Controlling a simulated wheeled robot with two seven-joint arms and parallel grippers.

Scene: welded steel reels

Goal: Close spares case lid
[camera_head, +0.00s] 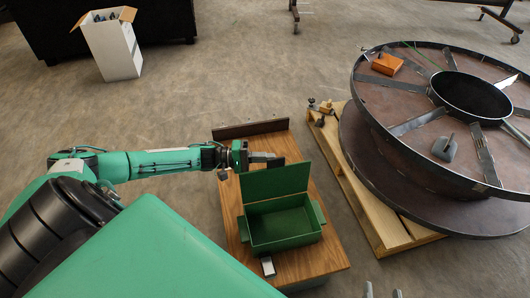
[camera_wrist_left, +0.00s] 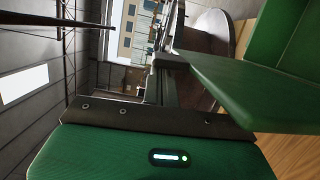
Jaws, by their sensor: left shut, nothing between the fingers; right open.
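The green spares case (camera_head: 285,238) stands open on a wooden board, its inside empty. Its lid (camera_head: 275,182) stands up along the far edge. My left gripper (camera_head: 274,161) is shut and empty, just behind the lid's top left part; I cannot tell if it touches. In the left wrist view the lid (camera_wrist_left: 245,85) is a green panel reaching close beside the gripper's fingers (camera_wrist_left: 168,75).
A small white-and-dark item (camera_head: 268,266) lies on the board (camera_head: 318,262) in front of the case. A dark strip (camera_head: 250,128) stands along the board's far edge. A large steel reel (camera_head: 400,165) sits on a pallet (camera_head: 375,215) to the right. A white box (camera_head: 112,48) stands far back.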

